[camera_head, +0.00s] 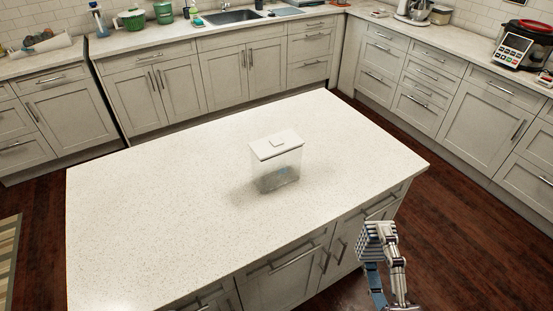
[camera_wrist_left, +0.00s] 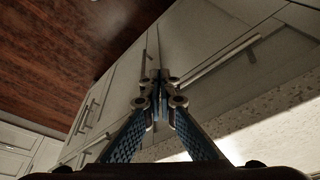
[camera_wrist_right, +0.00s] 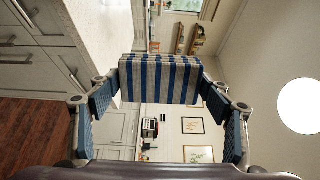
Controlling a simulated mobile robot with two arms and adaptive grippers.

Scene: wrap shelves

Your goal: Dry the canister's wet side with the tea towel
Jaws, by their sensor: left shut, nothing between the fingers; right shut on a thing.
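The canister (camera_head: 278,178) is a clear box with a white lid, upright on the island countertop (camera_head: 150,220) in the head view. Its lower part looks greyish and cloudy; I cannot tell which side is wet. The tea towel (camera_wrist_right: 160,80), folded into a blue and white striped pad, is held between the fingers of my right gripper (camera_wrist_right: 163,84). In the head view the towel (camera_head: 369,240) is beside the island's front right edge, lower right of the canister and apart from it. My left gripper (camera_wrist_left: 160,86) is shut and empty near cabinet fronts, outside the head view.
The countertop around the canister is clear. The island's drawers and handles (camera_head: 295,258) face my side. Back counters hold a sink (camera_head: 233,16), a green pot (camera_head: 131,19) and a red-topped cooker (camera_head: 522,45). Dark wood floor (camera_head: 440,230) is open on the right.

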